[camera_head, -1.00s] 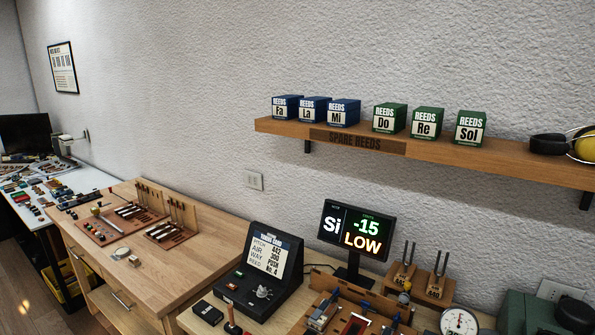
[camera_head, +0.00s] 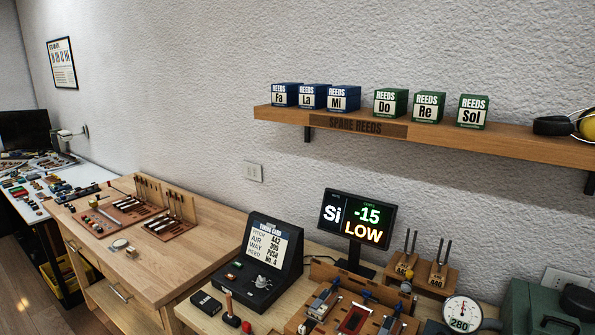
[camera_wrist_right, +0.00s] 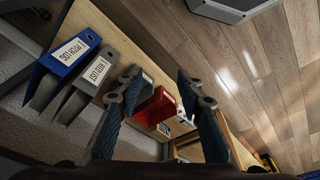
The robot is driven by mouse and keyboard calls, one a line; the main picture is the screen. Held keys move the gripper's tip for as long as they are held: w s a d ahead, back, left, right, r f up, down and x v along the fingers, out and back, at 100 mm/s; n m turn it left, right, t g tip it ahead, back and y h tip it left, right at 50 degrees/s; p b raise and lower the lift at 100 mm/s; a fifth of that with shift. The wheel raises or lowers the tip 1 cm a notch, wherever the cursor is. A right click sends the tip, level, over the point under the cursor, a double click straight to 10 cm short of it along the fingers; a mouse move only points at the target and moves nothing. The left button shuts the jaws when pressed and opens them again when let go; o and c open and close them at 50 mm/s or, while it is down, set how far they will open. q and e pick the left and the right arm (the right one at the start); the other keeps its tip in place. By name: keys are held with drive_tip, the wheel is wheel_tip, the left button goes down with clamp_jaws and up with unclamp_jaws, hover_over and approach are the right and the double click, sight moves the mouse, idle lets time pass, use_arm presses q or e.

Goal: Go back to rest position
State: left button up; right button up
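My right gripper (camera_wrist_right: 160,100) shows in the right wrist view with its two fingers spread apart. No object is seen held between them. Beyond the gap, a red box (camera_wrist_right: 154,106) stands on a wooden shelf. Neither of my grippers shows in the head view, so the left gripper is out of sight. In the head view, a screen (camera_head: 357,217) reads Si, -15, LOW. A dark console (camera_head: 262,262) with a tuning card stands left of it.
A wall shelf (camera_head: 445,143) holds several blue and green reed boxes. A wooden workbench (camera_head: 180,262) carries tool boards. A dial gauge (camera_head: 462,314) and a green case (camera_head: 540,305) are at lower right. Binders (camera_wrist_right: 68,65) line the shelf beside my right gripper; wooden floor (camera_wrist_right: 235,60) lies clear.

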drive_tip(key=s+d+f+b, duration=0.1)
drive_tip(key=s+f+b, duration=0.1)
drive_tip(key=s+f, duration=0.7)
drive_tip(key=s+d+f+g+b, duration=0.1)
drive_tip(key=s+d+f+b, duration=0.1)
drive_tip(key=s+f, duration=0.7)
wheel_tip(320, 180, down, 6)
drive_tip(key=shift+s+d+f+b, duration=0.15)
drive_tip(key=shift+s+f+b, duration=0.1)
drive_tip(key=shift+b, duration=0.2)
